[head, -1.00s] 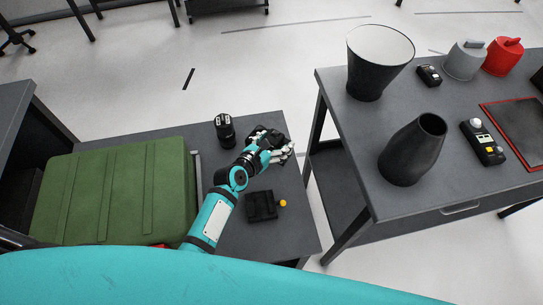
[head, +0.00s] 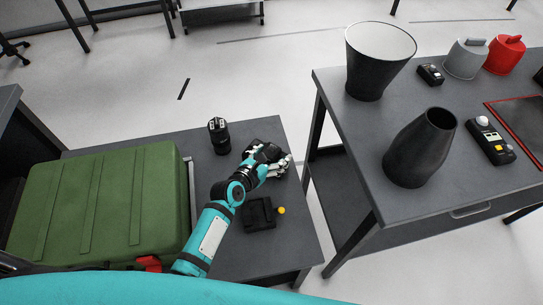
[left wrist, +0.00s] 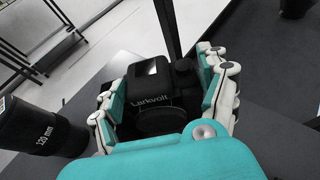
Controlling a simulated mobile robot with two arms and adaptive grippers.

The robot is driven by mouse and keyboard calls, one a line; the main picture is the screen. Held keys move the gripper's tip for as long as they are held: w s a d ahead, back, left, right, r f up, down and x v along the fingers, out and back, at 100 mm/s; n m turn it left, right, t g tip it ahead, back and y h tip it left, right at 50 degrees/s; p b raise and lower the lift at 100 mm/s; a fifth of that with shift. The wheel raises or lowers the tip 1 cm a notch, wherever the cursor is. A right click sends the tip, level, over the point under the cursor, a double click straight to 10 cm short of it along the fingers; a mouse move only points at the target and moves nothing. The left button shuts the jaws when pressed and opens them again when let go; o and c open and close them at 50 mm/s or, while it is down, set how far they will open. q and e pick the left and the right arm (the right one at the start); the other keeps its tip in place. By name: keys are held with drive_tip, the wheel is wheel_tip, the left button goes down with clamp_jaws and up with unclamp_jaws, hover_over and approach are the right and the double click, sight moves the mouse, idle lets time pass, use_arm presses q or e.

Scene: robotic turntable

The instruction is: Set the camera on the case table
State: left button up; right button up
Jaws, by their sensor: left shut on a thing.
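The black camera (left wrist: 162,92), marked "Larkvolt", sits between the fingers of my left gripper (left wrist: 165,100) in the left wrist view. The fingers press on both its sides, so the gripper is shut on it. In the head view the left gripper (head: 271,163) is over the far right part of the low dark case table (head: 285,240), and the camera (head: 262,152) is partly hidden by the hand. I cannot tell whether the camera touches the tabletop. My right gripper is not in view.
A black lens (head: 219,136) stands left of the gripper, and a black box with a yellow knob (head: 259,214) lies nearer. A green case (head: 95,200) fills the left. A higher table (head: 390,210) on the right holds a dark vase-like piece (head: 420,150) and a large cone (head: 378,65).

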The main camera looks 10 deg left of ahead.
use_arm(q)
drive_tip(key=o, duration=1.3)
drive_tip(key=shift+f, duration=0.15)
drive_tip(key=shift+c, duration=0.2)
drive_tip(key=o, duration=0.4)
drive_tip(key=shift+s+r, duration=0.1)
drive_tip(key=shift+r, duration=0.15)
drive_tip(key=p+v, duration=0.1)
drive_tip(key=v, duration=1)
drive_tip(key=shift+s+a+r, duration=0.15)
drive_tip(key=shift+s+a, duration=0.05)
drive_tip(key=shift+s, duration=0.15)
